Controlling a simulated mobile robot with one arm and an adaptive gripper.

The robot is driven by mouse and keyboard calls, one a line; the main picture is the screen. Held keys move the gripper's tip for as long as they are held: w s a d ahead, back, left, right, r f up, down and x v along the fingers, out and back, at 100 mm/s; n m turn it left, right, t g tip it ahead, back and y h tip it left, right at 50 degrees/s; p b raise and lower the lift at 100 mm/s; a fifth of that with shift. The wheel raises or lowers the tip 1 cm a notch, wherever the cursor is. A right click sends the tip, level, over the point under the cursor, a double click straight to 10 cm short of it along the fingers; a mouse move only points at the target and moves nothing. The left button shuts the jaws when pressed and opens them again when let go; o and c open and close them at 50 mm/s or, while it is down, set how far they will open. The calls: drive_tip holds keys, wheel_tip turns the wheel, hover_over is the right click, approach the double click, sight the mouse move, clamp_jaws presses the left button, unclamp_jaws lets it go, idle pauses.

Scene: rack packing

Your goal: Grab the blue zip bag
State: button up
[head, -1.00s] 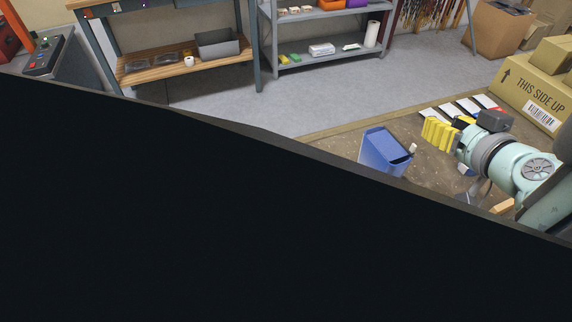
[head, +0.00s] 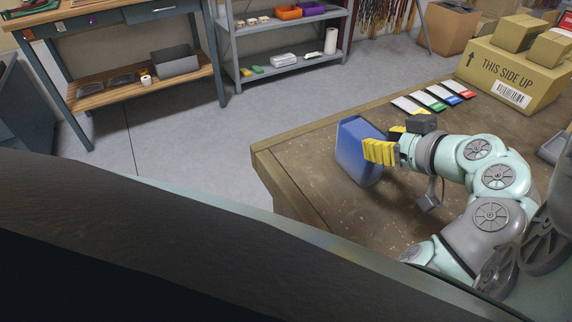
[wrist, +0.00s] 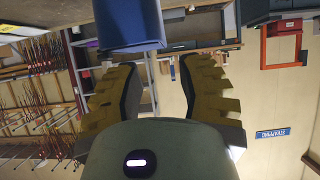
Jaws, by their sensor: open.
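Several flat white packets with coloured ends lie in a row at the table's back edge in the head view. One has a blue end (head: 447,92), between a green-ended one and a red-ended one; I cannot tell for sure that it is the zip bag. My gripper (head: 382,143) is open and empty, left of and nearer than the packets. Its yellow fingers overlap the right side of a blue bin (head: 352,155) in the picture. In the wrist view the fingers (wrist: 157,70) stand apart, with the blue bin (wrist: 128,25) beyond them. Contact cannot be told.
The blue bin stands near the left end of the brown table (head: 300,165). A cardboard box (head: 510,75) marked THIS SIDE UP stands at the back right, with smaller boxes on it. A shelf (head: 285,65) and a workbench (head: 140,85) stand across the open floor.

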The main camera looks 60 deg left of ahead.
sight(354, 139)
drive_tip(key=shift+s+a+f+p, duration=0.1)
drive_tip(key=shift+a+p, duration=0.1)
drive_tip(key=shift+a, duration=0.15)
drive_tip(key=shift+a+f+p, duration=0.1)
drive_tip(key=shift+a+p, duration=0.05)
drive_tip(key=shift+a, duration=0.2)
drive_tip(key=shift+a+f, duration=0.2)
drive_tip(key=shift+a, duration=0.15)
drive_tip(key=p+x, duration=0.1)
drive_tip(key=x, duration=0.5)
drive_tip(key=shift+s+d+f+p, duration=0.15)
drive_tip(key=shift+f+p, duration=0.05)
drive_tip(key=shift+p, duration=0.1)
drive_tip(key=shift+c, duration=0.2)
clamp_jaws()
